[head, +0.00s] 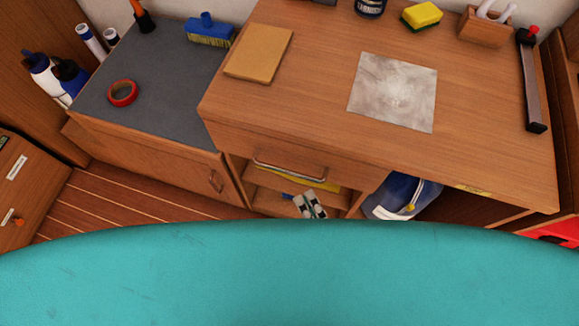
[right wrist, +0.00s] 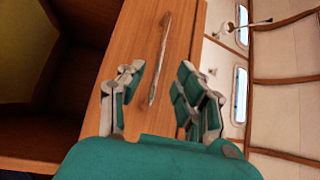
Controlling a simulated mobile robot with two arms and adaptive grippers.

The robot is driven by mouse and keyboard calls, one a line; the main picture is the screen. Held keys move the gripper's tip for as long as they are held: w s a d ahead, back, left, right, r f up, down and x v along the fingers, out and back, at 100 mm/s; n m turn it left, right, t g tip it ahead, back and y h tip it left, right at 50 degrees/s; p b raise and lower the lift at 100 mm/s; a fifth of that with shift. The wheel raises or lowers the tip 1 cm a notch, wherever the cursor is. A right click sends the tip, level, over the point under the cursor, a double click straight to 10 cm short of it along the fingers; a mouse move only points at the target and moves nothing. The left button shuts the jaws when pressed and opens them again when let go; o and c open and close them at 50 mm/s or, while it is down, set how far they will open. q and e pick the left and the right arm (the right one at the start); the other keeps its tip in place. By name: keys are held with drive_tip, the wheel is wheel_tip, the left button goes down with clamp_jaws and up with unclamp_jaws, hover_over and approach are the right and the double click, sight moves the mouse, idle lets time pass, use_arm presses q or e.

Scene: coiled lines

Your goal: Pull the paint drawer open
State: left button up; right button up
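The paint drawer (head: 345,178) is in the wooden workbench, below the worktop, and its front looks shut. Its metal bar handle (head: 289,166) runs along the front. In the right wrist view the drawer front (right wrist: 134,50) and the handle (right wrist: 160,60) show upended. My left gripper is not in view.
The worktop holds a sanding sheet (head: 394,92), a tan board (head: 259,53), a yellow sponge (head: 421,16) and a clamp-like tool (head: 531,85). A lower grey-topped cabinet (head: 160,75) stands left, with red tape (head: 123,93). A blue bag (head: 400,197) sits under the bench.

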sight(290, 171)
drive_tip(key=x, duration=0.8)
drive_tip(key=shift+w+a+p, duration=0.1)
drive_tip(key=shift+w+p, duration=0.2)
drive_tip(key=shift+p, duration=0.1)
drive_tip(key=shift+f, duration=0.1)
clamp_jaws()
drive_tip(key=shift+s, duration=0.1)
